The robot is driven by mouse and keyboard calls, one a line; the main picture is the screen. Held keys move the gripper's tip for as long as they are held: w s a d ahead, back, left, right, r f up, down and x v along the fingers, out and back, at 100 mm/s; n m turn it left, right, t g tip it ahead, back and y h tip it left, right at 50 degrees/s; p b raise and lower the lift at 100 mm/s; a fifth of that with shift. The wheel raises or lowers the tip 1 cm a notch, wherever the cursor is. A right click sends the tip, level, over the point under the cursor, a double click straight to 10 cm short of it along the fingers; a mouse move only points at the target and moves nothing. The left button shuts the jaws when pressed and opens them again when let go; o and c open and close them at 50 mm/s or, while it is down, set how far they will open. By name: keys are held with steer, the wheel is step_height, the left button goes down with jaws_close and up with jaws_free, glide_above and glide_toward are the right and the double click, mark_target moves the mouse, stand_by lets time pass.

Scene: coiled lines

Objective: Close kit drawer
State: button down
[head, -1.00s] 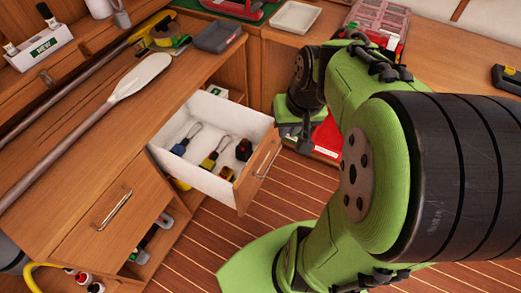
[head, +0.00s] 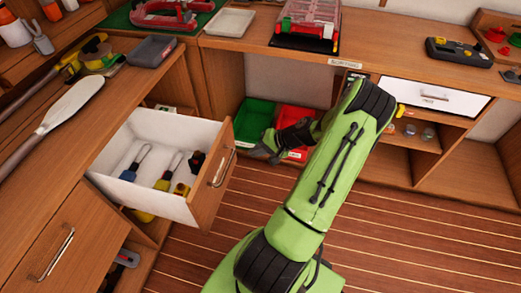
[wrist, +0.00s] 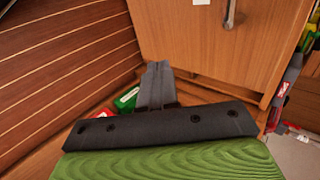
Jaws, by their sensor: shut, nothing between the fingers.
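The kit drawer (head: 135,175), a white-lined drawer with a wooden front, stands pulled open from the left cabinet. Its wooden front (head: 213,186) has a metal handle (head: 222,169). Inside lie a blue item (head: 130,171), a yellow item (head: 166,178) and some dark and yellow pieces (head: 190,170). My gripper (head: 264,151) is shut and empty, just right of the drawer front and apart from it. In the wrist view, my gripper's fingers (wrist: 157,85) show before a wooden front (wrist: 215,45) with a handle (wrist: 230,14); I cannot tell whether they touch it.
A green bin (head: 254,118) and a red bin (head: 297,122) sit under the back counter, behind my gripper. An oar (head: 65,110) lies on the left counter. A white-fronted drawer (head: 434,97) is at the right. The striped floor in front is clear.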

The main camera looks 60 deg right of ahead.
steer(key=w+a+f+b, duration=0.1)
steer(key=w+a+f, duration=0.1)
steer(key=w, duration=0.4)
steer(key=shift+w+a+f+b, duration=0.15)
steer(key=shift+f+b, duration=0.05)
steer(key=shift+b, duration=0.1)
steer(key=shift+w, duration=0.15)
